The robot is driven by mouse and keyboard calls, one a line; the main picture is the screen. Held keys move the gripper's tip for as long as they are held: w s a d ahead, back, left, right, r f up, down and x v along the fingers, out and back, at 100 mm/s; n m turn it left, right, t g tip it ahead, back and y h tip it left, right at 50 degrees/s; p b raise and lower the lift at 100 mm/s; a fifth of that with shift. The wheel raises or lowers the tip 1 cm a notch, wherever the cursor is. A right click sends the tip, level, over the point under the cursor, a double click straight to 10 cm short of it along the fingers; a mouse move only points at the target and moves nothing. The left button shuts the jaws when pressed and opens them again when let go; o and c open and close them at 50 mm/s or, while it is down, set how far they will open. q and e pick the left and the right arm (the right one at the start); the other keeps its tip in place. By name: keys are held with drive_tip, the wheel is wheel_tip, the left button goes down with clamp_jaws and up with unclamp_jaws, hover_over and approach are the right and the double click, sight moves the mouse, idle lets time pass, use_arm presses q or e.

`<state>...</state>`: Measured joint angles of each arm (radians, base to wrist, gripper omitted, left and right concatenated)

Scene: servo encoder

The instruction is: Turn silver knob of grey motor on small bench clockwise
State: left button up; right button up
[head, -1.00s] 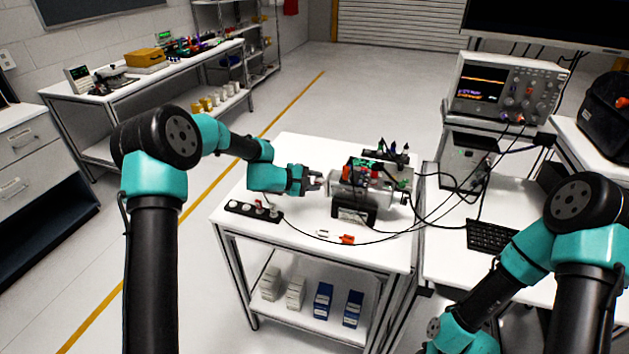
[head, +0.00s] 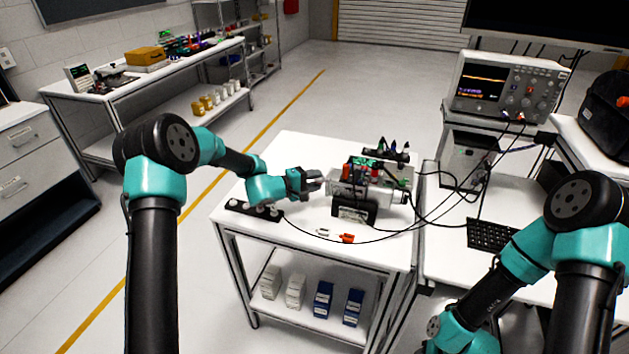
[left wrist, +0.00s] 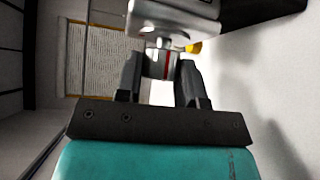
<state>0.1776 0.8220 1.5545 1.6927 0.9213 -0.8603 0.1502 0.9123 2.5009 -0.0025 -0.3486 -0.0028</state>
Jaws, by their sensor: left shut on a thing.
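The grey motor (head: 343,188) lies on its side in a black stand (head: 354,212) on the small white bench (head: 290,225). Its silver knob (left wrist: 160,66), with a red mark line, shows in the left wrist view at the end of the motor body. My left gripper (head: 316,181) reaches the motor's left end. In the left wrist view my left gripper (left wrist: 160,75) has one finger on each side of the knob and is shut on it. In the head view the fingers largely hide the knob. My right arm is at the lower right; its gripper is out of frame.
A black strip with round knobs (head: 254,210) lies at the bench's left front. Small orange (head: 346,238) and white clips lie in front of the stand. Black cables run from the motor to the oscilloscope (head: 508,88). A tool rack (head: 386,154) stands behind the motor.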

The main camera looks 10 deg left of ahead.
use_arm(q)
drive_tip(key=o, duration=0.9)
drive_tip(key=r, duration=0.3)
drive_tip(key=shift+s+d+r, duration=0.1)
drive_tip(key=shift+s+r, duration=0.25)
drive_tip(key=shift+r, duration=0.05)
drive_tip(key=s+d, duration=0.1)
drive_tip(key=s, duration=0.4)
drive_tip(key=s+d, duration=0.1)
drive_tip(key=s, duration=0.4)
drive_tip(key=s+d+r, duration=0.1)
drive_tip(key=s, duration=0.4)
drive_tip(key=shift+d+r, duration=0.1)
drive_tip(key=shift+d, duration=0.1)
